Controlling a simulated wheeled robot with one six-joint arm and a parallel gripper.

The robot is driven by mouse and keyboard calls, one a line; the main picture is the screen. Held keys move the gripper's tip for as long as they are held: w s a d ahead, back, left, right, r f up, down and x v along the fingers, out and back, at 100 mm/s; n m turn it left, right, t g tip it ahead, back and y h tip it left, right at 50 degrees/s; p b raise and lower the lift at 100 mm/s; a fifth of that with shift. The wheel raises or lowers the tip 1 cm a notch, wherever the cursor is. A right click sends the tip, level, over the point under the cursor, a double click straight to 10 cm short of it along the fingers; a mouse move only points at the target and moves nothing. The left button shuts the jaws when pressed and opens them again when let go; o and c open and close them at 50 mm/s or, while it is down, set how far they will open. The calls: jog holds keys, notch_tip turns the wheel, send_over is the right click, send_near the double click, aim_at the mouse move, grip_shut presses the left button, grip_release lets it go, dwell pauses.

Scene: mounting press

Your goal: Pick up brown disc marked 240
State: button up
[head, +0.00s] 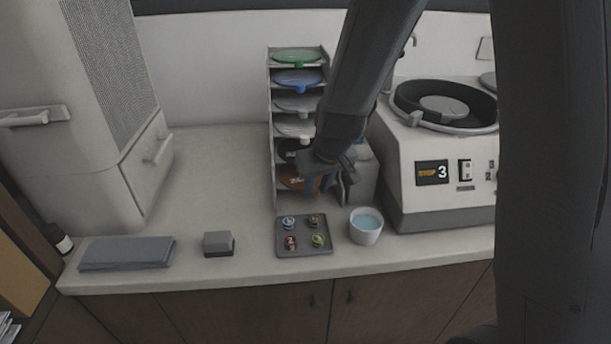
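The brown disc (291,179) lies in the bottom slot of an upright rack (272,130). It has pale marking on it, too small to read. Its right part is hidden behind my gripper. My gripper (327,184) reaches down from above and is at the right front side of the rack, level with the lowest slots. Its fingertips are dark and close to the disc's edge. I cannot tell whether they touch the disc or how far apart they are.
Above sit a black disc (289,147), pale and grey discs, a blue disc (297,78) and a green disc (297,56). A tray (287,252) with small round pieces and a white cup (366,226) stand in front. A press machine (428,210) stands right.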

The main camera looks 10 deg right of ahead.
grip_shut()
jog(key=shift+r, duration=0.1)
